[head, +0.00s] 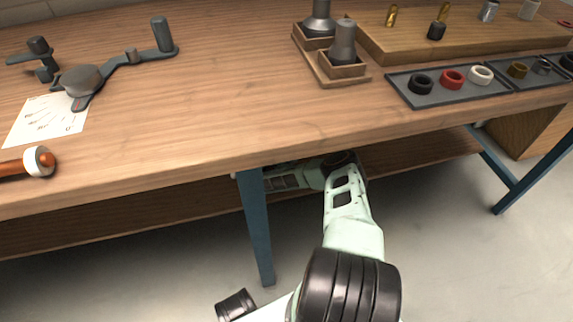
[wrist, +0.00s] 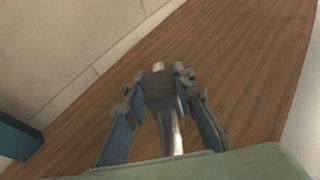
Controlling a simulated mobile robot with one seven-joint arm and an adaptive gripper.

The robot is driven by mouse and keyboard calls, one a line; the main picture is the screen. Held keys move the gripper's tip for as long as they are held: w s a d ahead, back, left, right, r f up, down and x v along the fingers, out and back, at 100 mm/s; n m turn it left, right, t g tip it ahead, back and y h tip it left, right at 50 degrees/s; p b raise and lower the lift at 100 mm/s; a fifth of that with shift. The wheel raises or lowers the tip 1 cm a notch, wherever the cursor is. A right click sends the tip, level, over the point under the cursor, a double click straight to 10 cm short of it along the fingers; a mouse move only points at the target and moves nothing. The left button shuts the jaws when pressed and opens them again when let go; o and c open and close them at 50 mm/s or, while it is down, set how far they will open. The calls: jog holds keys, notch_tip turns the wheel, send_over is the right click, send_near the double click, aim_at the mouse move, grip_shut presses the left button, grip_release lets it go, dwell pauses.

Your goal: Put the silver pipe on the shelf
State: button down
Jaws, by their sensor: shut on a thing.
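My gripper (wrist: 158,88) is shut on the silver pipe (wrist: 173,136) in the wrist view. The lower wooden shelf (wrist: 245,65) lies below the gripper and the pipe in that view. I cannot tell whether the pipe touches it. In the head view the shelf (head: 110,225) runs under the tabletop. My arm reaches under the table edge there, and my gripper (head: 280,181) is partly hidden below it. The pipe cannot be made out in the head view.
The workbench (head: 215,110) overhangs the shelf. A blue table leg (head: 257,225) stands just left of my arm. A pipe wrench-like tool (head: 82,80), fittings in wooden holders (head: 330,70) and trays of rings (head: 440,97) are on top. The visible shelf looks bare.

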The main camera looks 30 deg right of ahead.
notch_tip(320, 180, down, 4)
jog(key=shift+r+b, duration=0.1)
jog(key=shift+b, duration=0.8)
jog(key=c, duration=1.6)
grip_release()
jog(key=shift+a+r, duration=0.2)
jog(key=p+v, duration=0.5)
jog(key=v, duration=0.6)
jog(key=shift+s+a+r, duration=0.1)
jog(key=shift+s+a, duration=0.1)
jog(key=shift+s, duration=0.05)
